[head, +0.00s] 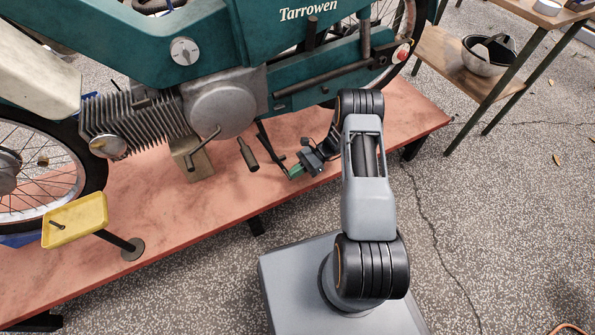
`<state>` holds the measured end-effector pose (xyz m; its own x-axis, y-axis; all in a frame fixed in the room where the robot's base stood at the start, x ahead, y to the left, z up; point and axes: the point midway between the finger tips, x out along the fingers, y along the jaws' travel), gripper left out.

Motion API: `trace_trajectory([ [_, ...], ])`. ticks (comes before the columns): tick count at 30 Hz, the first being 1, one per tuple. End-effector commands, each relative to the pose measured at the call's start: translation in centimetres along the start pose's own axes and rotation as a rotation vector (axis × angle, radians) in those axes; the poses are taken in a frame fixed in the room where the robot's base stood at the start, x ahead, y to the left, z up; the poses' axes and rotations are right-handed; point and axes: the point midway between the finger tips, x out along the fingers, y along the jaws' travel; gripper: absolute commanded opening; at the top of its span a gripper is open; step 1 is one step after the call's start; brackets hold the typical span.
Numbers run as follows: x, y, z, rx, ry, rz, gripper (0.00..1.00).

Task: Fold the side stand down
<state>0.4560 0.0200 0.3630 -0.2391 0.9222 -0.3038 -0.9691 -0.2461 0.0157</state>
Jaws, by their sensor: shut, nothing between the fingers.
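A green moped (330,66) with "Tarrowen" lettering stands on a reddish platform. A thin dark bar (267,138), which looks like the side stand, slopes down and right from below the engine. Its lower end comes close to my gripper (293,171), and I cannot tell whether they touch. My gripper is shut and empty, low over the platform, reaching in from the right. A green piece shows at its tip; whether it belongs to the finger or the stand is unclear. My wrist and the small scale hide some detail there.
The reddish platform (180,218) has free room in front of the moped. A pedal or peg (248,155) hangs left of the bar. A yellow tray on a post (75,220) stands at left. A wooden shelf (455,60) with a bowl (487,58) is at upper right.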

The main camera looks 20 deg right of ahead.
Motion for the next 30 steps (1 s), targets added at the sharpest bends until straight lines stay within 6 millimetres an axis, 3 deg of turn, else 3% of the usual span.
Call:
trace_trajectory([
  [6, 1.0, 0.1, -0.2, 0.004, -0.001, 0.013, 0.00],
  [17, 1.0, 0.2, -0.3, 0.006, -0.001, 0.017, 0.00],
  [23, -1.8, 0.2, -0.5, -0.001, 0.001, 0.011, 0.00],
  [30, -7.0, 0.1, -0.4, -0.005, 0.000, 0.007, 0.00],
])
